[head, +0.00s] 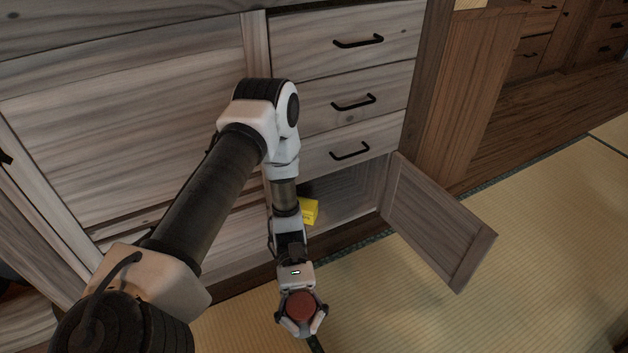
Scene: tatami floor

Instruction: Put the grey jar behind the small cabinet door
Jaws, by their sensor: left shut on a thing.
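The small cabinet door (440,222) is swung wide open to the right, out over the floor. The low compartment behind it (350,190) is open to view, partly hidden by my left arm. My left gripper (302,318) is in front of the cabinet, pointing down, shut on a round jar with a reddish-brown top (301,305). The fingers hide the jar's sides, so I cannot tell whether its body is grey. No other jar shows. My right gripper is not in view.
A yellow box (309,211) is inside the compartment near its left side, partly behind my arm. Three drawers (345,100) above are shut. A wooden side panel (465,95) stands to the right. Tatami floor (545,240) at the right is clear.

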